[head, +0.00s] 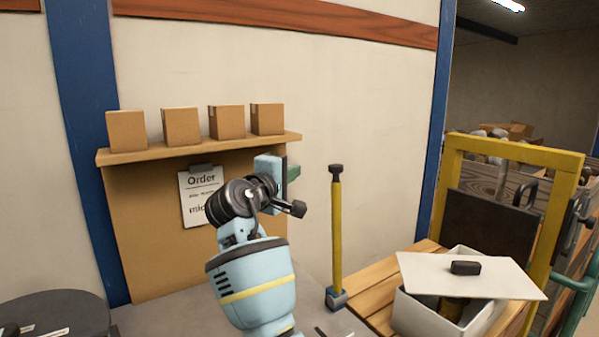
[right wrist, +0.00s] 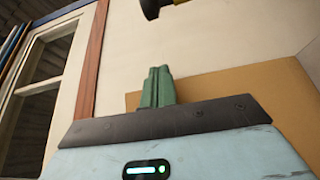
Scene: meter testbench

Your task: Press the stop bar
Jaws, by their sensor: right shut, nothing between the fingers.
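A yellow upright post (head: 337,235) with a black cap stands to the right of my right arm in the head view. It looks like the stop bar, though no label shows. Part of it, a black cap with a yellow piece (right wrist: 150,8), shows at the top edge of the right wrist view. My right gripper (head: 293,173) has green fingers, mostly hidden behind its blue body in the head view. In the right wrist view the fingers (right wrist: 157,88) are together and empty, apart from the post. My left gripper is not in view.
A shelf (head: 200,149) with several cardboard boxes and an order clipboard (head: 200,195) is behind my arm. At the right, a white box (head: 400,315) with a tilted lid (head: 420,272) sits on wooden slats (head: 372,292). A yellow frame (head: 567,190) stands beyond it.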

